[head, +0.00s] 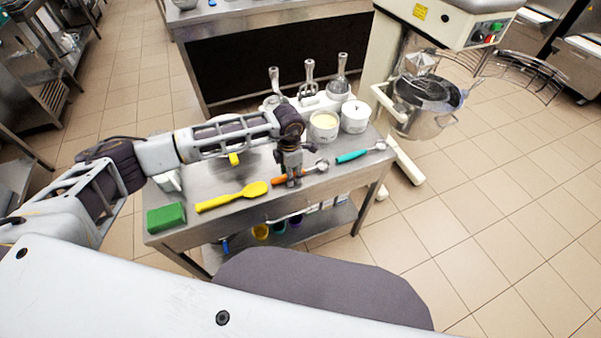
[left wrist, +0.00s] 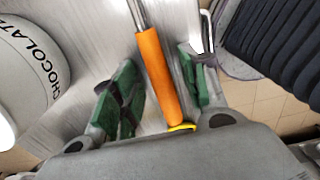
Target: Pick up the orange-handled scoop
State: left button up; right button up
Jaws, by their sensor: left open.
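The orange-handled scoop lies on the steel table (head: 228,205), with its orange handle (head: 279,181) to the left and its metal bowl (head: 321,164) to the right. My left gripper (head: 293,180) points down over the handle. In the left wrist view the orange handle (left wrist: 158,75) runs between the two open green-padded fingers of my left gripper (left wrist: 160,90). The fingers look apart from the handle. Whether they reach down to its height is hard to tell. My right gripper is not in view.
A yellow spoon (head: 230,196) and a green sponge (head: 166,217) lie to the left. A teal-handled scoop (head: 358,155) lies to the right. White tubs (head: 355,116) stand behind; one labelled CHOCOLATE shows in the left wrist view (left wrist: 30,65). A mixer (head: 425,100) stands at the right.

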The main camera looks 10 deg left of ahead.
pick_arm(q)
grip_shut()
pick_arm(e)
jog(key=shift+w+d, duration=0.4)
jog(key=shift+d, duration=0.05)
pick_arm(q)
jog(key=shift+r, duration=0.15)
